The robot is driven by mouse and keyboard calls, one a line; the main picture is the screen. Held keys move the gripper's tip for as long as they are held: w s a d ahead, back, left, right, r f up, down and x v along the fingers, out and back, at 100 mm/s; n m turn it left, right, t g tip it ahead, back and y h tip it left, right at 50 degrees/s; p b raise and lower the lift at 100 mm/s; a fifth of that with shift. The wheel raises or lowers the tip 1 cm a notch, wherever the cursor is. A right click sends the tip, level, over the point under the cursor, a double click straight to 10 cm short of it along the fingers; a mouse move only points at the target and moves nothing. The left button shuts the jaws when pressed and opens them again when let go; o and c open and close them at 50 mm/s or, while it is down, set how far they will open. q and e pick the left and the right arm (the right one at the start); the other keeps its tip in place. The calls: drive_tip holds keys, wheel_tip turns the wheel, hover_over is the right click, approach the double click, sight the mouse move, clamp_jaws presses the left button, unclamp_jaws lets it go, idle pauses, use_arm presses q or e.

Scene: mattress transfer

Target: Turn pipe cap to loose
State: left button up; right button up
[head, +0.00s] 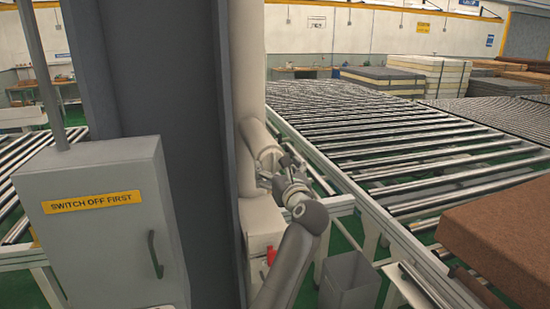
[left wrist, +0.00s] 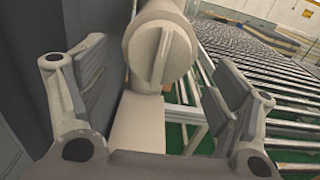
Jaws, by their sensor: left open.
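The beige pipe cap (left wrist: 162,52) is round with a raised bar across its face, which stands nearly upright and leans slightly in the left wrist view. In the head view the cap (head: 266,153) sticks out from the side of the tall beige pipe (head: 250,60), partly hidden by my gripper. My left gripper (left wrist: 162,80) is open, one finger on each side of the cap with gaps visible; it holds nothing. In the head view the left gripper (head: 276,172) is right in front of the cap. My right gripper is not in view.
A dark grey column (head: 160,120) stands left of the pipe. A grey switch box (head: 100,240) is left of that. Roller conveyors (head: 400,140) fill the right. A grey bin (head: 350,283) and a brown block (head: 500,235) are at the lower right.

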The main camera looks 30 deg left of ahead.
sight(274, 165)
use_arm(q)
drive_tip(key=shift+p+x, duration=0.45)
drive_tip(key=shift+x, duration=1.05)
drive_tip(key=shift+c, duration=0.4)
drive_tip(key=c, duration=1)
